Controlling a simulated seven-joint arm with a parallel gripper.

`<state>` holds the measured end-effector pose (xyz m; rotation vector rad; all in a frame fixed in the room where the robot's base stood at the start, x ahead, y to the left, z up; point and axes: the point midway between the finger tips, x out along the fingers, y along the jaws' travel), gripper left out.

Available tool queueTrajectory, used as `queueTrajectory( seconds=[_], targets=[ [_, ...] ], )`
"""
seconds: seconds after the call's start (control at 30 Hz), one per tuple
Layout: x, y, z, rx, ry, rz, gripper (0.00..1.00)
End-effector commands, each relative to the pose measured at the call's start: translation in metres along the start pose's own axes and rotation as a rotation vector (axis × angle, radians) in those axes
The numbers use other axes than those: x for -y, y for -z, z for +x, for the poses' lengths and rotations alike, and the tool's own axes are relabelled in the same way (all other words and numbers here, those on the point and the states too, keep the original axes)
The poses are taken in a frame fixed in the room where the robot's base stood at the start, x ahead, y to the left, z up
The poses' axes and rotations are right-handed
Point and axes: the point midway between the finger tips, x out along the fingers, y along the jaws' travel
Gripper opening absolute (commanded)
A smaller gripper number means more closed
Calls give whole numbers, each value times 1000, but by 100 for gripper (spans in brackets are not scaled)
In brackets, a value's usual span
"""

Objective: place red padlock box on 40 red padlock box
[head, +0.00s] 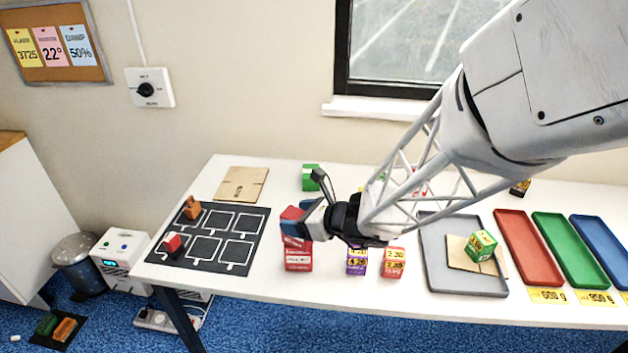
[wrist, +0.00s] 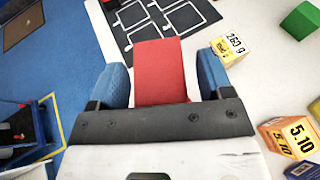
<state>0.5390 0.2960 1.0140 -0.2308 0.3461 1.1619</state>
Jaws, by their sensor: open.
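Red boxes stand in a stack near the front middle of the table in the head view. The upper red box (head: 292,212) shows partly behind my gripper (head: 300,226). The lower red box (head: 298,260) has white lettering on its front, too small to read. In the wrist view a plain red face (wrist: 160,70) lies between the blue fingers of my gripper (wrist: 161,76). The fingers are open, one on each side of it, with a narrow gap at the right. The contact between the upper and lower boxes is hidden by my gripper.
Left of the stack lies a black mat (head: 207,249) with white outlines, holding an orange item (head: 192,208) and a red-and-white item (head: 172,243). Purple boxes (head: 356,260) and other red boxes (head: 393,262) stand close right. A grey tray (head: 435,270) lies farther right.

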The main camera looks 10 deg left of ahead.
Motion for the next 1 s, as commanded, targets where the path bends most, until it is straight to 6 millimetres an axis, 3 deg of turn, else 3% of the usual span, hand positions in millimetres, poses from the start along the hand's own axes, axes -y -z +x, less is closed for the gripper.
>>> queueTrajectory(
  seconds=[1.0],
  targets=[
    [0, 0, -107, 0, 2, -1, 73]
  ],
)
